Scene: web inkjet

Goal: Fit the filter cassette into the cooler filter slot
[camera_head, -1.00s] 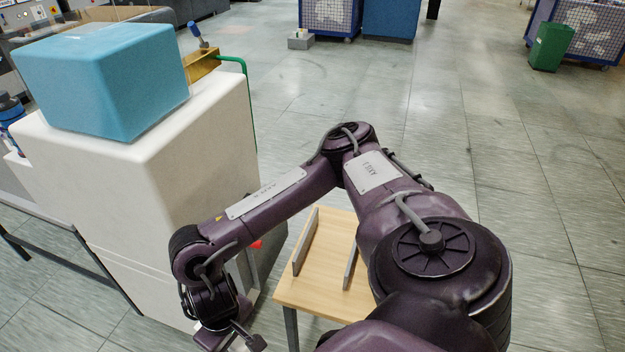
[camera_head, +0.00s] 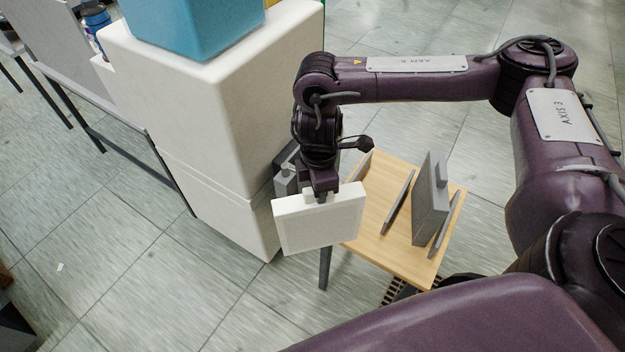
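My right gripper (camera_head: 320,192), on the arm reaching in from the right, is shut on the filter cassette (camera_head: 318,222), a flat white-framed box with a pale grey face. The cassette hangs upright below the gripper, in front of the small wooden table's left edge and to the right of the white cabinet (camera_head: 225,110). Grey parts (camera_head: 285,180) show at the cabinet's right side behind the gripper. They may belong to the cooler filter slot, but the arm partly hides them and I cannot make out an opening. My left gripper is not in view.
The wooden table (camera_head: 385,250) carries thin grey upright rails and a darker grey panel (camera_head: 431,205) standing between them. A blue block (camera_head: 195,25) sits on the cabinet. A bench with dark legs (camera_head: 95,150) stands at the left. Floor in front is open.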

